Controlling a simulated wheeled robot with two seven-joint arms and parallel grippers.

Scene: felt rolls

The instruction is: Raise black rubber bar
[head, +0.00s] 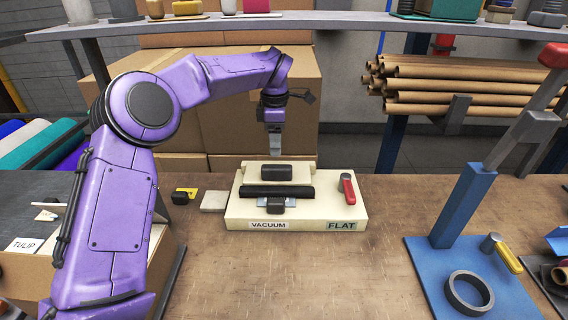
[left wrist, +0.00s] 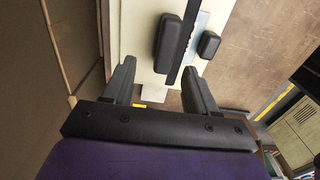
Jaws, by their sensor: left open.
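The black rubber bar (head: 278,191) lies crosswise on a cream fixture (head: 240,212) labelled VACUUM and FLAT. A black block (head: 277,173) sits behind the bar, and a smaller dark block (head: 276,206) on a metal plate sits in front of it. My left gripper (head: 275,150) hangs above the back of the fixture, apart from the bar. In the left wrist view its two fingers (left wrist: 160,72) are spread with nothing held between them. The bar (left wrist: 186,42) shows there as a thin dark strip beyond the fingertips, between the two blocks. My right gripper is out of view.
A red-handled lever (head: 347,187) stands on the fixture's right. A blue press stand (head: 460,210) with a black ring (head: 469,292) is at right. Cardboard boxes (head: 230,100) stand behind, under a shelf (head: 300,21). The front bench is clear.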

